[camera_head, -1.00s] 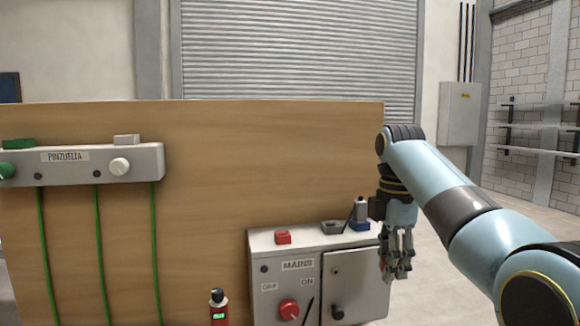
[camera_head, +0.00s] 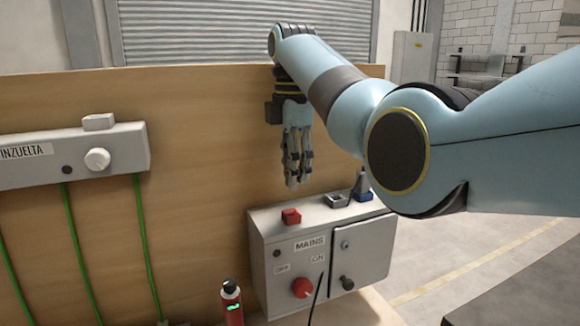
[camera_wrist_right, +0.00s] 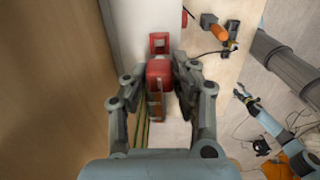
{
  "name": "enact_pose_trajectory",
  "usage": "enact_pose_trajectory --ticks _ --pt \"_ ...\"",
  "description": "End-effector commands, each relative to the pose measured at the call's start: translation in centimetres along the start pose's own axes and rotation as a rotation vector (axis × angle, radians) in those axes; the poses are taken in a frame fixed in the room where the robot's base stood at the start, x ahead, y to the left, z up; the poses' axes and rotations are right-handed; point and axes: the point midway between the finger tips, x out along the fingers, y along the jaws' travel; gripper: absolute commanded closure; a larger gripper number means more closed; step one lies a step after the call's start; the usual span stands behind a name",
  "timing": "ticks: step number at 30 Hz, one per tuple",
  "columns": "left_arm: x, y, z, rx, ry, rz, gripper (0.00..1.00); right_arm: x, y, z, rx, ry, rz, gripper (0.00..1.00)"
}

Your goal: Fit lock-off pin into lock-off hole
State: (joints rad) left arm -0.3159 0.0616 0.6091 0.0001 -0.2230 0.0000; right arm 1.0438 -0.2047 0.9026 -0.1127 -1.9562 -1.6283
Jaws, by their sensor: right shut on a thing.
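My right gripper (camera_head: 293,183) points down beside the wooden board, a little above the top of the mains box. In the right wrist view its fingers (camera_wrist_right: 160,88) are shut on a red piece, taken as the lock-off pin (camera_wrist_right: 158,73), with a brownish-orange part below it. In the head view the held piece cannot be made out. A small red block with a dark centre, taken as the lock-off hole (camera_wrist_right: 158,43), is on the box top; it shows in the head view (camera_head: 291,217), below the fingertips. My left gripper (camera_wrist_right: 246,97) is small in the wrist view.
The grey mains box (camera_head: 270,235) stands against the wooden board (camera_head: 200,130). A grey block (camera_head: 336,200) and a blue block (camera_head: 362,195) sit on its top, right of the red block. A red device (camera_head: 231,300) stands left of the box. A grey panel (camera_head: 125,150) hangs left.

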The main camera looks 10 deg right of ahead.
Motion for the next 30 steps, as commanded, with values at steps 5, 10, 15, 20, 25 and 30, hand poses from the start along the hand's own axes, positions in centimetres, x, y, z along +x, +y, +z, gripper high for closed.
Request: enact_pose_trajectory --ticks 5,10,15,20,25,30 --pt "0.0 -0.9 -0.1 0.004 0.002 -0.01 0.6 0.5 0.0 -0.1 -0.001 0.0 0.0 1.0" --pt "0.0 -2.3 -2.6 0.01 0.038 -0.027 0.6 1.8 -0.1 -0.1 -0.001 0.0 -0.003 1.0" --pt "0.0 -2.4 -3.4 0.01 0.051 -0.028 0.6 3.3 0.0 -0.1 -0.001 0.0 -0.001 1.0" --pt "0.0 -1.7 -2.7 0.007 0.04 -0.02 0.6 4.2 0.0 -0.1 -0.001 0.0 -0.001 1.0" --pt "0.0 -0.9 -1.7 0.003 0.026 -0.01 0.6 4.4 0.0 -0.1 -0.001 0.0 0.0 1.0" --pt "0.0 -0.9 -1.6 0.004 0.023 -0.011 0.6 4.4 0.0 -0.1 -0.001 0.0 0.0 1.0"
